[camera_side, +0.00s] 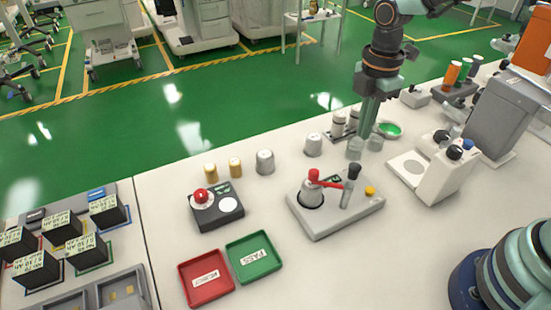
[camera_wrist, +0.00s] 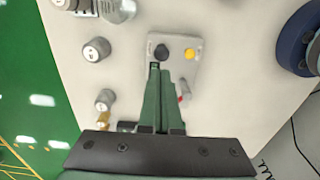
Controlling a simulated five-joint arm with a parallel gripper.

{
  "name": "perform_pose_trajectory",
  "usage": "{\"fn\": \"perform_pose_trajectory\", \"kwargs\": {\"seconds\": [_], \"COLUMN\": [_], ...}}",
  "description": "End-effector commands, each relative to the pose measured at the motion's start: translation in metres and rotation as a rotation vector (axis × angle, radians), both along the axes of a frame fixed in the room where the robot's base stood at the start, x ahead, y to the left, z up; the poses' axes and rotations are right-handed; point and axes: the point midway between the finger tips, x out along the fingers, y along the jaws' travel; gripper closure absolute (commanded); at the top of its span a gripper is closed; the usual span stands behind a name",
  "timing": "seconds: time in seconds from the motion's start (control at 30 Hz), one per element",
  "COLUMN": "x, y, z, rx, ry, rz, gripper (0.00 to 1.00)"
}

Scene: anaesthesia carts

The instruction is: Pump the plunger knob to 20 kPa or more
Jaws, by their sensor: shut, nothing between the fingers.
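A grey pump block (camera_side: 335,212) stands on the white table in the side view. On it are a black plunger knob (camera_side: 354,172) on an upright grey shaft, a red lever (camera_side: 322,184) over a grey dome, and a yellow button (camera_side: 370,190). My gripper (camera_side: 367,122) points down, shut and empty, higher than the black knob and apart from it. In the wrist view, my fingertips (camera_wrist: 160,68) appear just below the black knob (camera_wrist: 162,52), with the yellow button (camera_wrist: 190,54) to its right. My fingers hide part of the block there. No pressure reading is legible.
Clear jars (camera_side: 355,150) and grey-capped cylinders (camera_side: 313,146) stand behind the block. A black box with a red button (camera_side: 215,207), a red tray (camera_side: 205,278) and a green tray (camera_side: 253,257) lie left. A white device (camera_side: 432,172) stands right.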

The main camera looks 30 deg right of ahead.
Motion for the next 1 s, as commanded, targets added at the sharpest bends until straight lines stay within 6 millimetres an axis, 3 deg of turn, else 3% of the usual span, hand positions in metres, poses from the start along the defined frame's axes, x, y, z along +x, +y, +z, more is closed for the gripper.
{"fn": "perform_pose_trajectory", "kwargs": {"seconds": [0.1, 0.3, 1.0], "x": [0.001, 0.000, 0.000], "y": [0.000, 0.000, 0.000], "z": [0.020, 0.035, 0.037], "rx": [0.001, 0.000, 0.000], "ry": [-0.004, -0.001, -0.001], "rz": [0.000, 0.000, 0.000], "gripper": [1.00, 1.00, 1.00]}}
